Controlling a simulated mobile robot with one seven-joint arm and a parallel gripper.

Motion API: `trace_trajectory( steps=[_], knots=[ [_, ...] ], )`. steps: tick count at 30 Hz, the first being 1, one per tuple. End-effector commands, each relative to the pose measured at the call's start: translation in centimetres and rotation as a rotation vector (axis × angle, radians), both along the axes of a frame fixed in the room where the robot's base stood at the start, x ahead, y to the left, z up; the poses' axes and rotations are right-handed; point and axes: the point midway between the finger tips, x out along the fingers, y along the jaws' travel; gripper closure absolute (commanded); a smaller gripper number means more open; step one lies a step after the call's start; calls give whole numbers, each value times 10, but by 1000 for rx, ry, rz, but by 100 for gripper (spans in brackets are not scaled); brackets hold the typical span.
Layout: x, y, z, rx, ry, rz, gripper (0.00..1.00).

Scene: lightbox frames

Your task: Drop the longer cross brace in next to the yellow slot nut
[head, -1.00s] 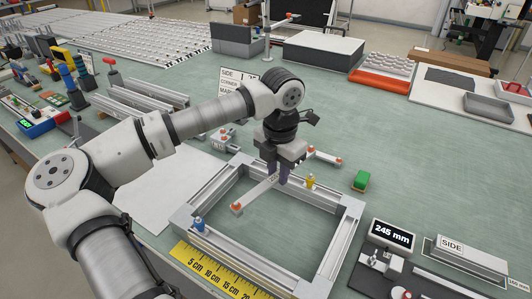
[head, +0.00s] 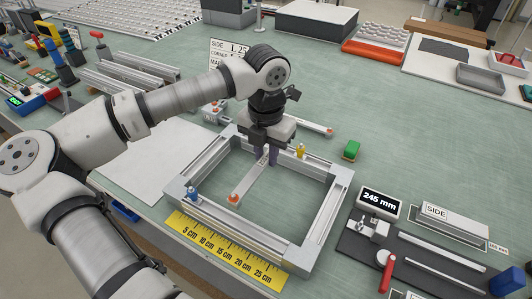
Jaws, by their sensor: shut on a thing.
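My gripper (head: 272,157) is shut on a grey cross brace (head: 250,180) with an orange piece at its near end (head: 234,198). The brace slants over the opening of the aluminium frame (head: 328,214); its far end is partly hidden by my gripper. I cannot tell how high it is above the rails. The yellow slot nut (head: 300,151) is on the far rail, just right of my gripper. A blue slot nut (head: 192,193) is at the frame's left corner. Another brace (head: 313,126), with an orange end, lies behind the frame, partly hidden by my gripper.
A yellow ruler (head: 220,250) lies along the frame's front. A green block (head: 351,150) sits to the right of the frame. A 245 mm display (head: 381,203) and a fixture with a red handle (head: 387,272) stand at front right.

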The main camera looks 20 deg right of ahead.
Motion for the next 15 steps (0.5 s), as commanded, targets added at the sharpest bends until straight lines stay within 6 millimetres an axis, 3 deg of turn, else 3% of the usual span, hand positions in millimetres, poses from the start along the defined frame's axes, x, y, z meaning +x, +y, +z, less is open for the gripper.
trace_trajectory(
  steps=[15],
  knots=[
    [0, 0, -47, 0, 0, 0, 100]
  ],
)
